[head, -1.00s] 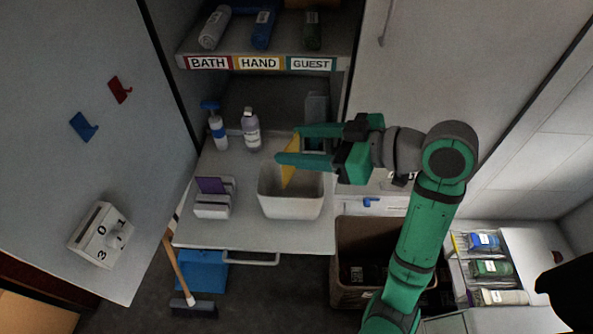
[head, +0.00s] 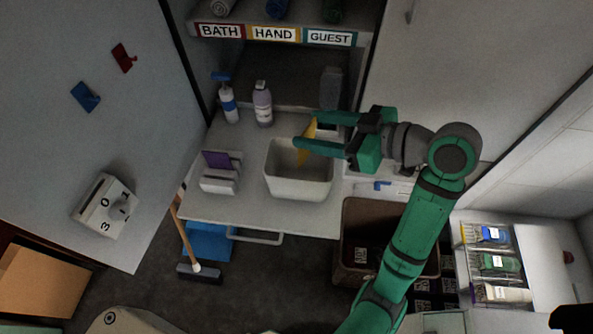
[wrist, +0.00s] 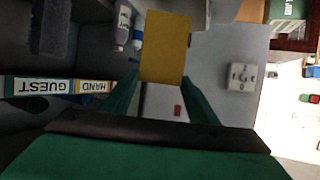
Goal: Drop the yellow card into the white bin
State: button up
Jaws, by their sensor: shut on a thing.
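The yellow card (head: 307,141) is held between the two green fingers of my gripper (head: 308,131), which is shut on it. In the head view the card hangs at the back part of the white bin's opening, its lower end overlapping the inside of the bin. The white bin (head: 298,187) stands upright on the white counter, below my gripper. In the wrist view the card (wrist: 165,47) stands out flat beyond the fingertips. Whether the card touches the bin cannot be told.
Left of the bin is a grey holder (head: 220,180) with a purple card (head: 216,159). A blue-topped bottle (head: 228,103) and a lilac bottle (head: 262,104) stand behind. A labelled shelf (head: 274,35) is above. A brown crate (head: 358,285) is below right.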

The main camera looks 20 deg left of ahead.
jog(key=shift+f, duration=0.25)
jog(key=o, duration=1.5)
jog(key=shift+d, duration=0.15)
jog(key=v, duration=1)
jog(key=shift+d+r, duration=0.15)
jog(key=shift+d, duration=0.1)
